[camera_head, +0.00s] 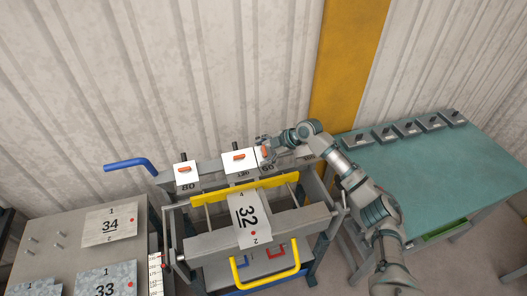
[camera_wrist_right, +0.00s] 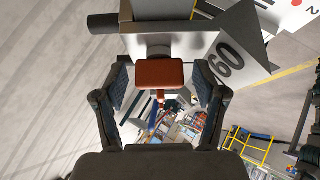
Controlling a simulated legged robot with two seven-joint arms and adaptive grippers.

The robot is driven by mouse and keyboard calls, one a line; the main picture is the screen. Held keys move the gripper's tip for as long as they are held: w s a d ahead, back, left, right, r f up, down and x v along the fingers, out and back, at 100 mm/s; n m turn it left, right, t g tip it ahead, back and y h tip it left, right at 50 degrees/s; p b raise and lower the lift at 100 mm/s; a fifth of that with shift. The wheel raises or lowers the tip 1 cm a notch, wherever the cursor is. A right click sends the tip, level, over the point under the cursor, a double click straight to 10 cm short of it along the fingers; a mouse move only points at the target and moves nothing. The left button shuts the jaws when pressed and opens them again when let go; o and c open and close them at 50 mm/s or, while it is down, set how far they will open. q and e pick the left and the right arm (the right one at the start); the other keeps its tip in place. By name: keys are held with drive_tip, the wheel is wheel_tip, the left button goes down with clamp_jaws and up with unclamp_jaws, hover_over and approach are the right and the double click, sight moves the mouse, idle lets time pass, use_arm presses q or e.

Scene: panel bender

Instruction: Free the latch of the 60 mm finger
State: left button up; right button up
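The 60 mm finger (camera_wrist_right: 228,62) is a white block labelled 60, mounted on the bender's rail; in the head view its face (camera_head: 267,167) is partly covered by my right gripper. Its orange-red latch (camera_wrist_right: 160,73) sits in the middle of the wrist view. My right gripper (camera_wrist_right: 161,90) is open, with one fingertip on each side of the latch and small gaps visible. In the head view my right gripper (camera_head: 264,148) is at the finger from above and right. My left gripper is not in view.
The 120 finger (camera_head: 240,166) and 80 finger (camera_head: 186,181) stand left on the same rail. Below are a yellow bar (camera_head: 210,196) and a plate marked 32 (camera_head: 248,232). A teal table (camera_head: 440,165) with several grey blocks is right; a grey table (camera_head: 62,252) with plates is left.

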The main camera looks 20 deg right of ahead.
drive_tip(key=v, duration=1.2)
drive_tip(key=shift+w+d, duration=0.1)
